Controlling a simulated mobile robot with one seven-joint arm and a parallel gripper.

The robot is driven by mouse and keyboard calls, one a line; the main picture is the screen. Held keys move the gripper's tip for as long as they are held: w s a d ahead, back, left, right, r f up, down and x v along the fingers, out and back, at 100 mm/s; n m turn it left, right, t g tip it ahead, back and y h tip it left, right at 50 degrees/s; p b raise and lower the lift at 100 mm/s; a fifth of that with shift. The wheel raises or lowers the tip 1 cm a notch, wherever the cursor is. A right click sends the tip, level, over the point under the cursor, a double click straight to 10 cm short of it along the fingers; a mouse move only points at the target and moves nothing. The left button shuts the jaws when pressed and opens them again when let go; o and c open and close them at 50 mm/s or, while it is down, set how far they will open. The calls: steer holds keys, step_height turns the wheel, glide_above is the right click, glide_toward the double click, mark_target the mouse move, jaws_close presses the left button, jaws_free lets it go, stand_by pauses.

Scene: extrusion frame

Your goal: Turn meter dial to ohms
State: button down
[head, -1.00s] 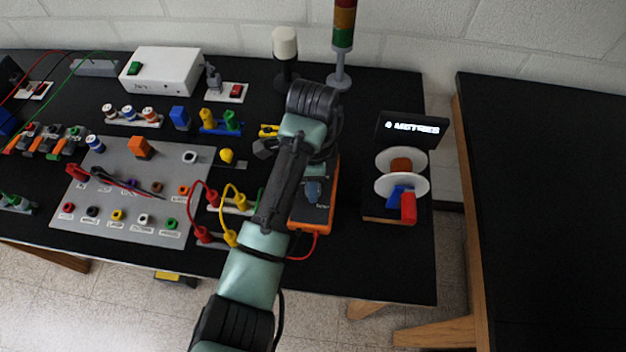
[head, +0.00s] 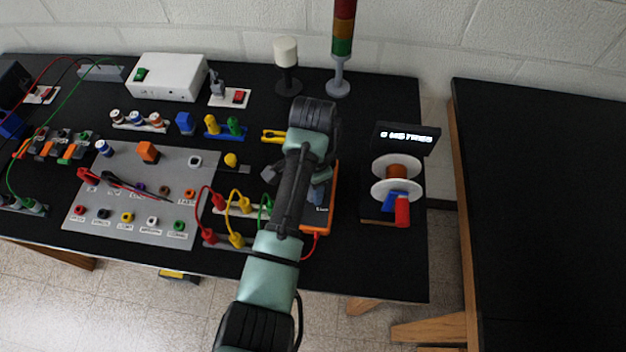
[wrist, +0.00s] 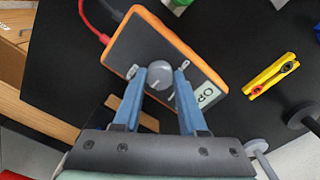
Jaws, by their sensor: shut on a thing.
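The meter (head: 333,198) is an orange-edged box with a dark face, mostly hidden behind my arm in the head view. In the wrist view the meter (wrist: 128,45) shows its round grey dial (wrist: 159,84) and a pale display (wrist: 206,97) with large letters, seemingly starting "OP". My gripper (wrist: 159,70) has its two blue fingers on either side of the dial and is shut on it. The dial carries a light pointer mark; the position labels around it are too small to read.
Red and yellow leads (head: 236,205) plug in left of the meter. A spool stand (head: 397,180) with a lit sign (head: 407,137) stands to the right. A yellow part (wrist: 271,76) lies beside the meter. A grey socket panel (head: 135,215) is further left.

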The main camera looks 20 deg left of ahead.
steer(key=n+p, duration=0.3)
steer(key=n, duration=0.3)
steer(key=shift+n, duration=0.4)
stand_by(0.3)
steer(key=shift+c, duration=2.3)
jaws_free()
steer(key=shift+r, duration=0.1)
step_height(320, 180, up, 13)
steer(key=p, duration=0.1)
